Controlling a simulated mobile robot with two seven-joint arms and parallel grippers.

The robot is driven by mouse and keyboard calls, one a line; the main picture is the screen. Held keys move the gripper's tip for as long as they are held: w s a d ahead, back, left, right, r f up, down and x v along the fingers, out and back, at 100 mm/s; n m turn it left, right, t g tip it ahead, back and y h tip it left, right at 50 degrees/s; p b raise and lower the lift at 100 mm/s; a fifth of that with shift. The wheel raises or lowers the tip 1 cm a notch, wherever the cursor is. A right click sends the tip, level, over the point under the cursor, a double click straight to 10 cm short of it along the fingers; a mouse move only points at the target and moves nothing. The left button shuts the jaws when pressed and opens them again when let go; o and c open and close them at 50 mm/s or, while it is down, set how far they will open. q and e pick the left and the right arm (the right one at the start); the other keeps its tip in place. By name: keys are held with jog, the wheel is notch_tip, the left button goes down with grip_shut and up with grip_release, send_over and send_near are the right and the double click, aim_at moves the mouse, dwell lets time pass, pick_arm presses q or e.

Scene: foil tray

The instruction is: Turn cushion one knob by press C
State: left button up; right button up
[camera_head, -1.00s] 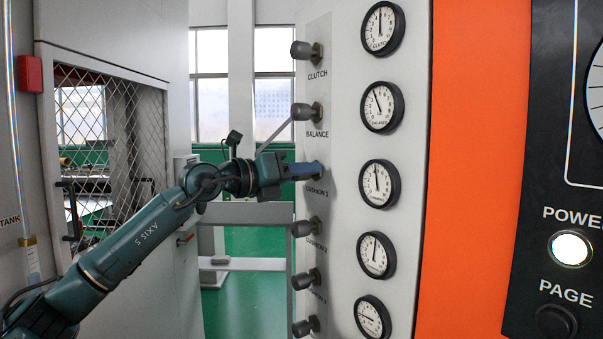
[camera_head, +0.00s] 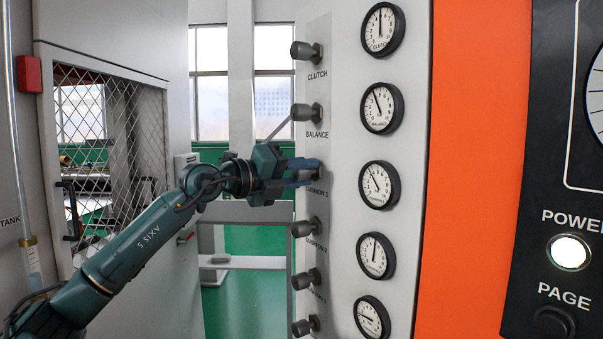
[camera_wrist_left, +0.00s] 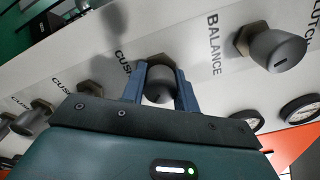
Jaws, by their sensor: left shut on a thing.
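My left gripper (camera_head: 306,172) is shut on the cushion 1 knob (camera_wrist_left: 160,84), a grey cylinder on a brass-coloured nut in the pale panel. In the left wrist view its blue fingers (camera_wrist_left: 160,92) stand on both sides of the knob. In the head view the fingers and gripper hide most of this knob, above the CUSHION 1 label. The gauge (camera_head: 379,185) beside it is round and black-rimmed, with its needle tilted to the upper left. My right gripper is not in view.
The clutch knob (camera_head: 305,51) and balance knob (camera_head: 306,112) stick out above. The cushion 2 knob (camera_head: 308,229) and other knobs stick out below. A mesh window (camera_head: 110,150) is at the left. An orange panel (camera_head: 470,170) is right of the gauges.

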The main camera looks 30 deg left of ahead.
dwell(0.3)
pick_arm(q)
jog(key=o, duration=1)
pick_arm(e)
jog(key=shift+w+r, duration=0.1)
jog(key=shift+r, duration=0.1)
pick_arm(q)
jog(key=b+v, duration=0.2)
jog(key=v, duration=0.2)
jog(key=shift+s+a+f+b, duration=0.15)
jog(key=shift+f+b, duration=0.2)
jog(key=shift+b, duration=0.05)
jog(key=b, duration=0.5)
send_near(293, 177)
jog(key=s, duration=0.1)
jog(key=shift+s+a+r, duration=0.2)
jog(key=shift+r, duration=0.25)
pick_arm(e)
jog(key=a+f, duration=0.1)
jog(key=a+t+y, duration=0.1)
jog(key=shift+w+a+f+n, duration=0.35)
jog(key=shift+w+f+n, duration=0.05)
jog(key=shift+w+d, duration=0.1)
